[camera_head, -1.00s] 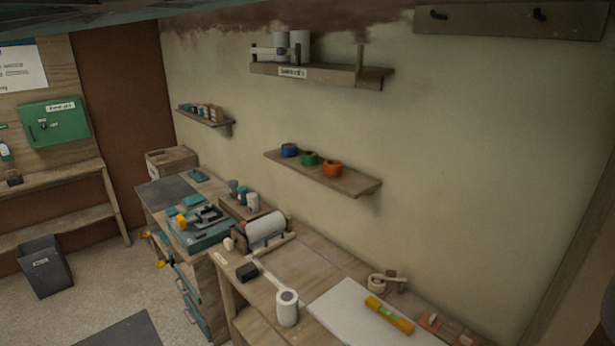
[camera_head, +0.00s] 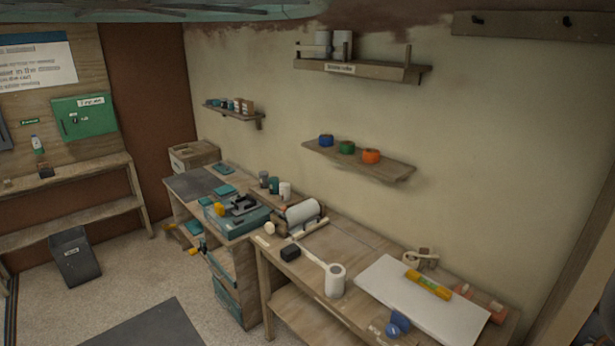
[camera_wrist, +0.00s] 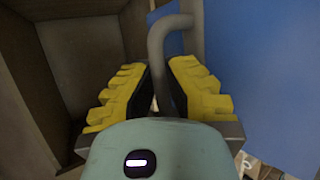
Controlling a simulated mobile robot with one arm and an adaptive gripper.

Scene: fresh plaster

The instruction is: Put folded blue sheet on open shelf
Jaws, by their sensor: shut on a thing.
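In the wrist view my gripper (camera_wrist: 158,72) has yellow fingers with dark pads, closed around a grey bent bar (camera_wrist: 156,42). The bar looks like a handle and curves over toward a flat blue panel (camera_wrist: 265,75) on the right. I cannot tell whether this panel is a door or something else. An open wooden compartment (camera_wrist: 75,50) lies to the left of the fingers. I cannot make out a folded blue sheet in either view. The head view shows open wall shelves: one with tape rolls (camera_head: 385,171), one above it (camera_head: 385,72). My gripper is outside the head view.
A workbench (camera_head: 340,245) along the wall holds a white board (camera_head: 395,285), a white roll (camera_head: 335,281) and tools. A small shelf (camera_head: 250,116) hangs farther left. A bin (camera_head: 75,257) stands on the floor near a dark mat (camera_head: 150,328). Pale floor between them is clear.

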